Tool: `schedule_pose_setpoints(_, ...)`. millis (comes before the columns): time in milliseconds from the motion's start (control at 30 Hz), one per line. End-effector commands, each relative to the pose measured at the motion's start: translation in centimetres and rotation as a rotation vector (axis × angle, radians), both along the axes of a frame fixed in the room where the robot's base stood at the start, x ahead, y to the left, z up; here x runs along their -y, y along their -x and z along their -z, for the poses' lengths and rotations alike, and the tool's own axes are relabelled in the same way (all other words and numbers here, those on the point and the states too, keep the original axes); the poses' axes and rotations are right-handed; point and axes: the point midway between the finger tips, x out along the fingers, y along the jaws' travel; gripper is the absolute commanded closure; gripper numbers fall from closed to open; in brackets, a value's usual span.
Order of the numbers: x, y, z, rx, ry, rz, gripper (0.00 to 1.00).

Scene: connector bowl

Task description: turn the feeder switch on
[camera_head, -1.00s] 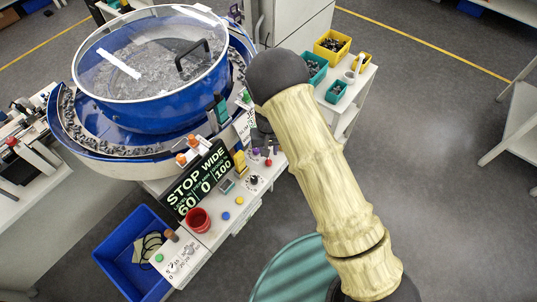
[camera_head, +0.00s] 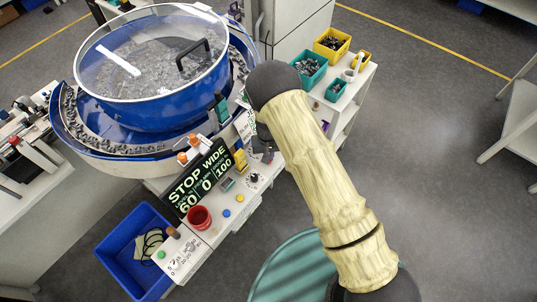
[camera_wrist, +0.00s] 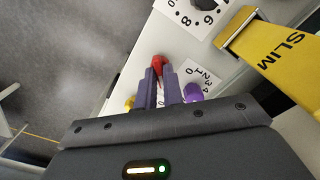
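In the wrist view a small red lever (camera_wrist: 158,64) stands on the white control panel, probably the feeder switch; no label naming it is readable. My gripper (camera_wrist: 160,72) is down at it, one dark finger on each side of the red part. A narrow gap shows between the fingers; whether they press on the lever cannot be told. In the head view my gripper (camera_head: 263,146) is over the panel and hides the lever.
A purple knob (camera_wrist: 192,92) and a yellow knob (camera_wrist: 130,102) sit close beside my fingers. A numbered dial (camera_wrist: 192,12) and a yellow SLIM piece (camera_wrist: 275,55) are nearby. The blue bowl feeder (camera_head: 150,95) stands behind the panel.

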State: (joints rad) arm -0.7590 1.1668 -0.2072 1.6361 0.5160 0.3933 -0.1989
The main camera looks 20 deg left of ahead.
Motion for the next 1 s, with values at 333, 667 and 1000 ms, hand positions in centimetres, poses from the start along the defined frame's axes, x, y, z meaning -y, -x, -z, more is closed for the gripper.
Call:
schedule_pose_setpoints(333, -0.01, 0.0, 0.05, 0.0, 0.0, 0.043, 1.0)
schedule_pose_setpoints(667, -0.03, 0.01, 0.16, 0.0, 0.0, 0.227, 1.0)
schedule_pose_setpoints(1000, -0.01, -0.04, 0.1, 0.001, 0.0, 0.536, 1.0)
